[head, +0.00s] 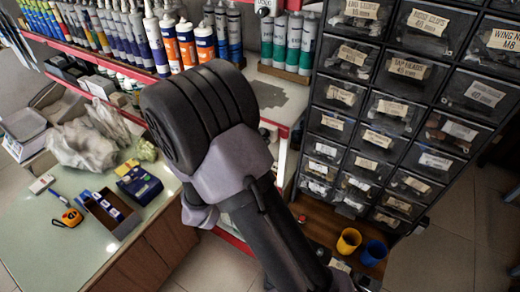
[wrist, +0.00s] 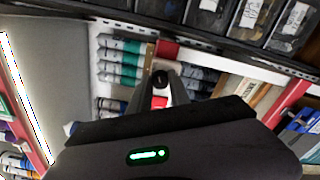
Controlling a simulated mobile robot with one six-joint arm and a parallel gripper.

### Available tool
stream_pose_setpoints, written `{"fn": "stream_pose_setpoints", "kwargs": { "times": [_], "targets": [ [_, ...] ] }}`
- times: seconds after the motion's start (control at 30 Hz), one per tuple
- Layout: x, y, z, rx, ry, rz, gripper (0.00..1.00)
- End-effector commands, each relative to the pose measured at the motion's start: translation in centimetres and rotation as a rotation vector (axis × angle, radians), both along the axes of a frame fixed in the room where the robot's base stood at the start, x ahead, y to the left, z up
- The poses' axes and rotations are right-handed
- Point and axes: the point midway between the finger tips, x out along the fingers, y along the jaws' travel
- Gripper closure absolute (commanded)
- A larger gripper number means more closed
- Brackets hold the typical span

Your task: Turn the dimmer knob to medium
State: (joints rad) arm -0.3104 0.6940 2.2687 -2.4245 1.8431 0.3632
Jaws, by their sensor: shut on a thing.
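The wrist view looks along my gripper (wrist: 162,92), whose two grey fingers close around a small dark round knob (wrist: 160,79). The knob sits in front of a red shelf edge (wrist: 167,50). Its pointer and setting are too small to read. In the head view a small pale plate with a dark round part (head: 264,9) shows on the red shelf edge at the top; I cannot tell for sure that it is the same knob. My gripper does not show in the head view, where my own arm fills the middle.
Sealant tubes (head: 293,45) stand just below the shelf edge. A tall bank of labelled drawers (head: 372,105) is to the right. A workbench (head: 95,235) at left holds a tape measure (head: 70,217) and an open box. A yellow cup (head: 348,240) and a blue cup (head: 373,252) stand low at right.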

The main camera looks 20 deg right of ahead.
Motion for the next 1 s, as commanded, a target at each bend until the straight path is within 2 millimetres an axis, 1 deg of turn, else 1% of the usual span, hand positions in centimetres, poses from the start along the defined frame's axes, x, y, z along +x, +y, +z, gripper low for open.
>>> {"fn": "stream_pose_setpoints", "kwargs": {
  "times": [0.03,0.3,0.5,0.7,1.0],
  "targets": [
    [-0.01,0.01,-0.65,0.022,-0.035,0.0,1.0],
    [-0.06,-0.03,-0.64,0.139,-0.21,-0.001,1.0],
    [-0.04,-0.02,-0.5,0.199,-0.301,0.0,1.0],
    [-0.06,-0.03,-0.35,0.235,-0.354,-0.001,1.0],
    [-0.07,-0.03,-0.18,0.25,-0.376,-0.001,1.0]
  ]
}}
